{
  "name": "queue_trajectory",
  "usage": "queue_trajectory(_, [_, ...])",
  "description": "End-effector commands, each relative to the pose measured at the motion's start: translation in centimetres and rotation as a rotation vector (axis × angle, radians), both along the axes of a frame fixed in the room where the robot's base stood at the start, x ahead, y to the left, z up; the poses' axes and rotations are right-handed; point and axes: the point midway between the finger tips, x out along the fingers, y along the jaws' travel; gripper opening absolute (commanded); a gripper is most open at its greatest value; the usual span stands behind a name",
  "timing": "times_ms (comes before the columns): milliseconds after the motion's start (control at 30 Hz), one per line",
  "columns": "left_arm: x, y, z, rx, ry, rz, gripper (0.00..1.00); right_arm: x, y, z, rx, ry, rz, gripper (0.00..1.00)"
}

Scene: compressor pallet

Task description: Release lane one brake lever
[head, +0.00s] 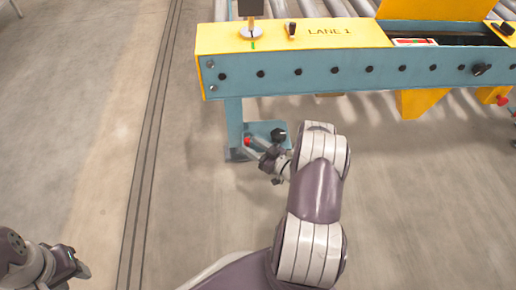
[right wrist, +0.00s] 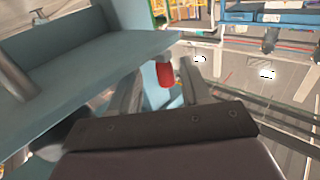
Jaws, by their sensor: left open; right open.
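The brake lever's red grip (head: 248,141) is low by the teal leg at the left end of the conveyor marked LANE 1. In the right wrist view the red grip (right wrist: 165,75) hangs from under the teal frame, between the two grey fingers. My right gripper (head: 262,156) is open at the red grip, with a finger on either side; I cannot tell whether either finger touches it. The lever's lower part is hidden behind the gripper body. My left gripper (head: 78,266) is open and empty at the lower left, far from the lever.
The LANE 1 conveyor end (head: 290,37) has a yellow top and teal side above my right gripper. A teal leg (head: 234,122) and a black knob (head: 279,135) are close to the gripper. Another red knob (head: 502,100) is at the far right. The floor at left is clear.

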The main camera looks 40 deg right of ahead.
Motion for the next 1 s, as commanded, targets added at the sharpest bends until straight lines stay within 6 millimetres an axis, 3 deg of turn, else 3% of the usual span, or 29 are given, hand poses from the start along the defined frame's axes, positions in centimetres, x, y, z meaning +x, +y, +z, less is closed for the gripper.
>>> queue_trajectory(167, [0.0,0.0,1.5,0.000,0.000,0.000,0.40,-2.3,-0.6,0.4,0.004,0.002,-0.005,0.47])
queue_trajectory(400, [0.0,0.0,3.7,0.000,0.000,0.000,0.40,-7.9,-2.2,0.5,0.000,0.000,-0.008,0.47])
queue_trajectory(600, [0.0,0.0,4.6,0.000,0.000,0.000,0.40,-11.3,-3.1,0.2,-0.002,-0.001,-0.005,0.47])
queue_trajectory(1000, [0.0,0.0,4.6,0.000,0.000,0.000,0.40,-12.1,-3.2,0.0,-0.003,-0.002,-0.002,0.47])
